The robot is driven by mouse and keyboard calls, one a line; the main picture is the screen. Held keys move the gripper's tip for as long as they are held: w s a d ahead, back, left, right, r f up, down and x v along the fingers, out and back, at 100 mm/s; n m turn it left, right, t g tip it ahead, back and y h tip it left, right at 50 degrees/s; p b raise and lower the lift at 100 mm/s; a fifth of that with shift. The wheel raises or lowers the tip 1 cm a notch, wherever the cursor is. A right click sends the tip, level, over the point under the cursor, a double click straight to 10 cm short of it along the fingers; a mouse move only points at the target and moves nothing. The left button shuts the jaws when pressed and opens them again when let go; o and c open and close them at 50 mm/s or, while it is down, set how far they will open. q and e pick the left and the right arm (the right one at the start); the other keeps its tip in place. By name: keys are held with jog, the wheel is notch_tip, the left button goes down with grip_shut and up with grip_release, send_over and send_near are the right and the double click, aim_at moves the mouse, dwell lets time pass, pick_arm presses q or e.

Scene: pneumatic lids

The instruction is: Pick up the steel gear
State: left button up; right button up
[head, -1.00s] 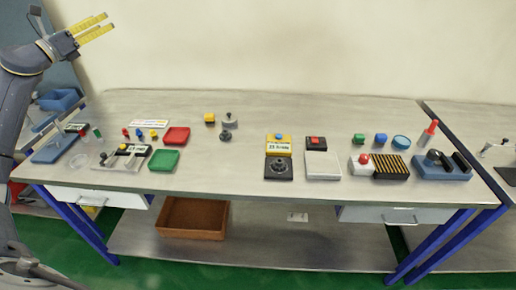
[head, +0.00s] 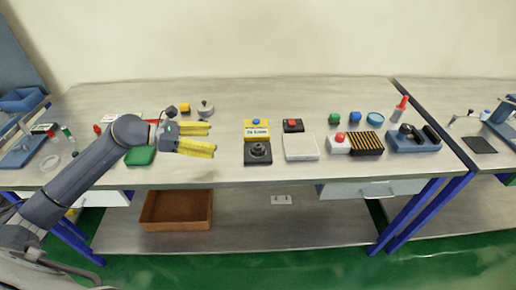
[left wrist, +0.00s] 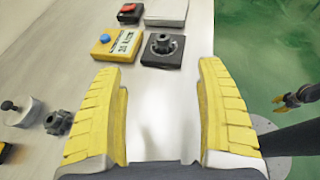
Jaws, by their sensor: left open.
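A loose dark grey steel gear (left wrist: 58,122) lies on the table at the left of the left wrist view, outside my fingers. In the left wrist view, no part lies between the fingers (left wrist: 158,82). A second gear-shaped dark piece (left wrist: 164,44) sits on a black square base (head: 258,158), beyond the fingertips. My right gripper (left wrist: 298,97) shows small at the right of the left wrist view; its opening is unclear.
A round steel lid with a black knob (head: 205,108) stands beside the loose gear. A yellow block with a blue button (head: 257,130) and a white plate (head: 300,147) are to the right. A green tray (head: 140,156) is partly behind my arm.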

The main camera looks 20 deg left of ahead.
pick_arm(q)
send_near(256, 145)
jog(key=x, duration=0.4)
jog(key=shift+w+d+f, duration=0.15)
jog(key=shift+w+d, duration=0.05)
jog(key=shift+w, duration=0.15)
jog(key=shift+s+x, duration=0.25)
jog(key=shift+x, duration=2.55)
jog(key=shift+c, duration=0.5)
jog(key=shift+s, duration=0.1)
grip_shut()
